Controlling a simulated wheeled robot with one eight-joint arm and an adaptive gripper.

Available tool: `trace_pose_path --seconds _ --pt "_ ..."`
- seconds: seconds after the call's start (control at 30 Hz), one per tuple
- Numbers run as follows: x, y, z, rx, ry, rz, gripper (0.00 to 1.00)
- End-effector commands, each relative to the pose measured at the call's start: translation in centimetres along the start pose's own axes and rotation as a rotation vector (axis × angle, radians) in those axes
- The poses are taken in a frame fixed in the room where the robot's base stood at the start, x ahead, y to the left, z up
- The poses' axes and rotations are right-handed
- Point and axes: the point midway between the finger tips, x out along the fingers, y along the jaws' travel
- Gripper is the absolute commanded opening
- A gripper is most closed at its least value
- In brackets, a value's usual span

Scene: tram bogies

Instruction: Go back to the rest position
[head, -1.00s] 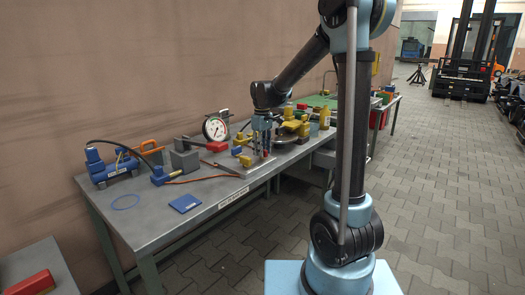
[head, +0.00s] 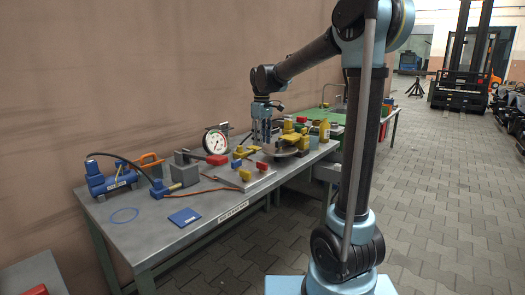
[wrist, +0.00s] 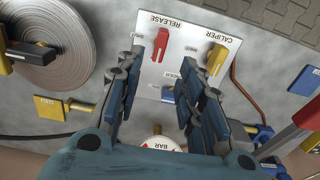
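My gripper (head: 262,138) hangs fingers-down above the workbench (head: 150,236), raised clear of the things on it. In the wrist view my gripper (wrist: 175,85) has its two blue-and-black fingers apart, with nothing between them. Below it lies a light panel (wrist: 188,45) with a red release handle (wrist: 160,44), a yellow caliper handle (wrist: 216,60) and a blue part (wrist: 168,95). The lower part of the panel is hidden by the fingers.
A dial gauge (head: 215,142), a blue pump (head: 108,180), a grey block with a red-handled lever (head: 205,158) and a blue pad (head: 184,216) stand on the bench. A round disc (wrist: 45,48) lies beside the panel.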

Motion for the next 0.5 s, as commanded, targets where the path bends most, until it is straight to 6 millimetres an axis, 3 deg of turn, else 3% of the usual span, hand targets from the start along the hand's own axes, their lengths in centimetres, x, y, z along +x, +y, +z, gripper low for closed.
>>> trace_pose_path --seconds 0.2,0.5 --pt "-1.37 -0.02 0.04 0.000 0.000 0.000 0.35" --pt "-1.46 -0.02 0.04 0.000 0.000 0.000 0.35"
